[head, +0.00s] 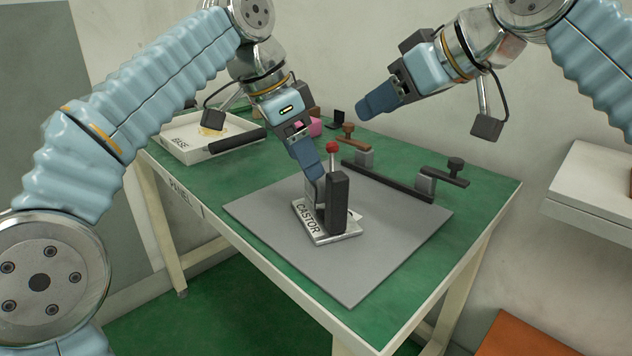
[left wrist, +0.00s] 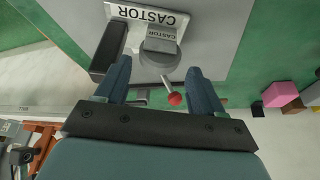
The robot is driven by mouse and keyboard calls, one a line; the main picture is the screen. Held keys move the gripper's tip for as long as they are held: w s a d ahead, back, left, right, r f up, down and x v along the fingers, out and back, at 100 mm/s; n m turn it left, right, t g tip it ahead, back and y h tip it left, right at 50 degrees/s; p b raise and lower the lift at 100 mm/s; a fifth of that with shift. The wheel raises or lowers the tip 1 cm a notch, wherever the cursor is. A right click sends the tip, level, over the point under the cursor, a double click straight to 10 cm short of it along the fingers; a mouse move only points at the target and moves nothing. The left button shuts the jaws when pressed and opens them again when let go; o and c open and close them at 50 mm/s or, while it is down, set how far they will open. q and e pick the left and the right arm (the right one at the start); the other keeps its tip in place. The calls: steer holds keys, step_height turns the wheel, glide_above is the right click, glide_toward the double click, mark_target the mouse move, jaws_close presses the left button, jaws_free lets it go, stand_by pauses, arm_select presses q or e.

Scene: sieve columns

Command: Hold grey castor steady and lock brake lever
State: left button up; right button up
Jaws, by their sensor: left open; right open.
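The castor stands on a grey mat, its plate (head: 320,236) lettered CASTOR, with a dark upright block (head: 338,205) on it. The brake lever (head: 332,160) is a thin rod with a red ball tip, standing up beside the block. In the left wrist view the castor plate (left wrist: 145,15) is at the top and the red lever tip (left wrist: 174,99) lies between the fingers. My left gripper (head: 316,190) is open at the castor, its fingers to either side of the lever; contact cannot be told. My right gripper (head: 366,108) is open and empty, raised above the table's back right.
The grey mat (head: 400,226) has free room around the castor. A dark bar with clamps (head: 390,182) lies along its back edge. A white tray (head: 190,150) labelled BASE stands at back left. A pink block (head: 314,127) sits behind my left gripper. A pale shelf (head: 590,185) is at right.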

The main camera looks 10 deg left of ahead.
mark_target(317, 185)
arm_select(q)
steer(key=x, duration=0.7)
steer(key=c, duration=1)
stand_by(0.4)
